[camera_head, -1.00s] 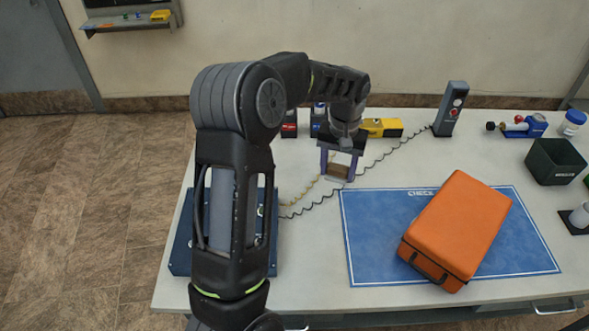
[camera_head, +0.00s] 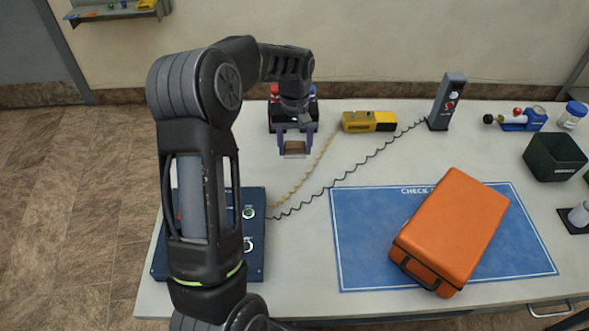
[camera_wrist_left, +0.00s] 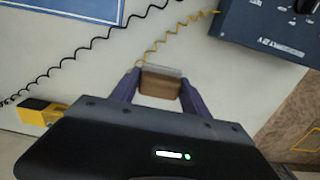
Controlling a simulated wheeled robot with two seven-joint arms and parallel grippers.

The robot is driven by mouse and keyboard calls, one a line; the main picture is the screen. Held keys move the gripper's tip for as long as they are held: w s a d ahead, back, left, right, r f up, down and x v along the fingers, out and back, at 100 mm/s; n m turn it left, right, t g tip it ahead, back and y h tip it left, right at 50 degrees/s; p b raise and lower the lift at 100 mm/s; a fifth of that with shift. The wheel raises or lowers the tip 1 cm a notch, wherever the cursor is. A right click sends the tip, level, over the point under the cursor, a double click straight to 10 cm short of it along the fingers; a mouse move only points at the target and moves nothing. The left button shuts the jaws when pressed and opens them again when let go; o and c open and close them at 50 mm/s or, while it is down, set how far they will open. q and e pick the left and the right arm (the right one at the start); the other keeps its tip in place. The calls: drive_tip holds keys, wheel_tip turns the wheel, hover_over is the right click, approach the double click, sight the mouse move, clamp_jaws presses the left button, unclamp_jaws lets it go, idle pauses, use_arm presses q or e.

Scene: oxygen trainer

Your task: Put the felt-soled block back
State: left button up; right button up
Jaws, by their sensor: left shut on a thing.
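The felt-soled block (camera_head: 294,148) is a small brown block, held between the purple-grey fingers of my left gripper (camera_head: 295,152). In the left wrist view the block (camera_wrist_left: 160,84) sits between the two fingertips, with a pale grey layer along its far edge. My left gripper is shut on it, and it appears to be above the table's back left part. A dark holder with red and blue tops (camera_head: 275,96) stands behind the gripper and is partly hidden by it. My right gripper is not in view.
A yellow device (camera_head: 369,121) and a grey upright post (camera_head: 446,102) stand at the back. A blue control box (camera_head: 255,222) is at the left, partly behind my arm, with coiled cords. An orange case (camera_head: 452,230) lies on the blue mat (camera_head: 362,262).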

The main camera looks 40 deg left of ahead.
use_arm(q)
hover_over(295, 175)
wheel_tip(295, 175, down, 5)
drive_tip(key=shift+r+p, duration=0.2)
drive_tip(key=shift+p, duration=0.1)
wheel_tip(295, 175, down, 3)
drive_tip(key=shift+s+r+p, duration=0.1)
drive_tip(key=shift+p, duration=0.3)
drive_tip(key=shift+f, duration=0.45)
